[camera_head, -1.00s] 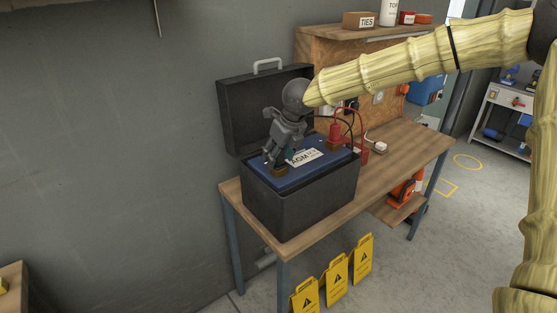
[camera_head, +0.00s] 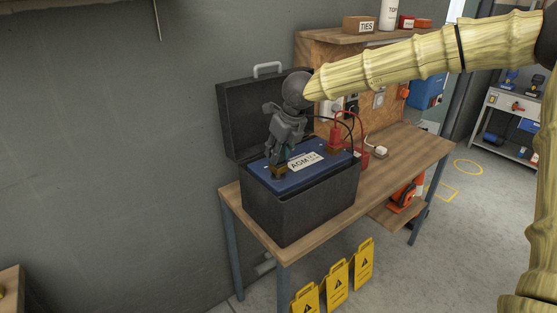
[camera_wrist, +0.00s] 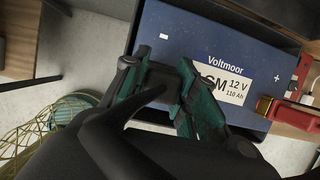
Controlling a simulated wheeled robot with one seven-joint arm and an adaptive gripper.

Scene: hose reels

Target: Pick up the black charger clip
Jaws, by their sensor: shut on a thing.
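The black charger clip (camera_wrist: 158,82) is between my gripper's two green-padded fingers in the wrist view. My gripper (camera_wrist: 160,92) is shut on it. The clip cannot be made out there. The wrist view shows the battery top (camera_wrist: 200,40) with its white label just beyond the fingers. Dark shapes in front hide much of the clip's lower part.
The battery sits in an open black box (camera_head: 300,212) on a wooden bench (camera_head: 405,150). A red clamp (camera_head: 335,135) with cables is at the battery's far end. The lid (camera_head: 236,120) stands open behind. Yellow warning signs (camera_head: 336,282) stand below the bench.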

